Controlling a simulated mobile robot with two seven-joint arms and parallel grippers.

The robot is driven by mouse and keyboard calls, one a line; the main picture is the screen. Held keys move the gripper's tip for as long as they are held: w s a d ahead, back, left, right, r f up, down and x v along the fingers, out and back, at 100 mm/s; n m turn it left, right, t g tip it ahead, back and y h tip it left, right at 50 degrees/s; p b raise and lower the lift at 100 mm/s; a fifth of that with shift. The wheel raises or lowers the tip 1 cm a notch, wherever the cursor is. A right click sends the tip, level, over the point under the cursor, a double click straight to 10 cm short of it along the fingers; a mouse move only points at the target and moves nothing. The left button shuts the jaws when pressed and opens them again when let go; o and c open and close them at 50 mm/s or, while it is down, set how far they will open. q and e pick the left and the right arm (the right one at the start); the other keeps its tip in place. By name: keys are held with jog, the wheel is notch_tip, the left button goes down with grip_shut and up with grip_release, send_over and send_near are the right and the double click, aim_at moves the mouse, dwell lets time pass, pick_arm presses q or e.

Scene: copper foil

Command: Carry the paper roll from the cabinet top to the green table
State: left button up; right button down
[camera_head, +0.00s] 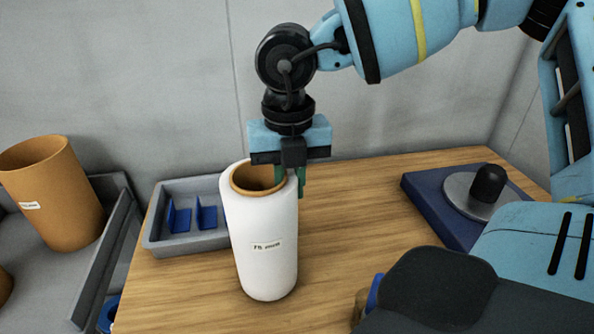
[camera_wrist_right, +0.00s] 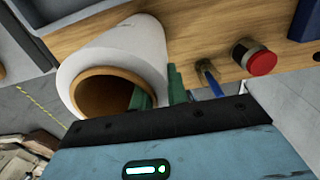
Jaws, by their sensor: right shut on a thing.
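The paper roll (camera_head: 262,235) is white with a brown core and a small label. It is roughly upright over the wooden top (camera_head: 365,215); I cannot tell whether its base touches the wood. My right gripper (camera_head: 290,180) points down and is shut on the roll's upper rim wall, one green finger inside the core and one outside. In the right wrist view the roll (camera_wrist_right: 120,55) shows with its open core towards the camera, between the gripper's fingers (camera_wrist_right: 160,90). No green table is seen. My left gripper is not in view.
A grey tray (camera_head: 165,245) with blue dividers is just left of the roll. A brown cylinder (camera_head: 52,190) stands on a grey surface farther left. A blue base (camera_head: 428,200) with a black knob sits at right. The right wrist view shows a red-topped cylinder (camera_wrist_right: 262,63).

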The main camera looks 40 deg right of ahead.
jog(key=shift+w+a+f, duration=0.1)
jog(key=shift+f, duration=0.05)
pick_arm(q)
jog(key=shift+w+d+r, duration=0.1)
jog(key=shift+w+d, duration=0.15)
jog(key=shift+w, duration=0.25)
pick_arm(e)
jog(key=shift+f, duration=0.15)
jog(key=c, duration=1.8)
grip_release()
jog(key=shift+f, duration=0.1)
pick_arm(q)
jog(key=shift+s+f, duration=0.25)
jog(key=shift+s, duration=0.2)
pick_arm(e)
jog(key=o, duration=0.4)
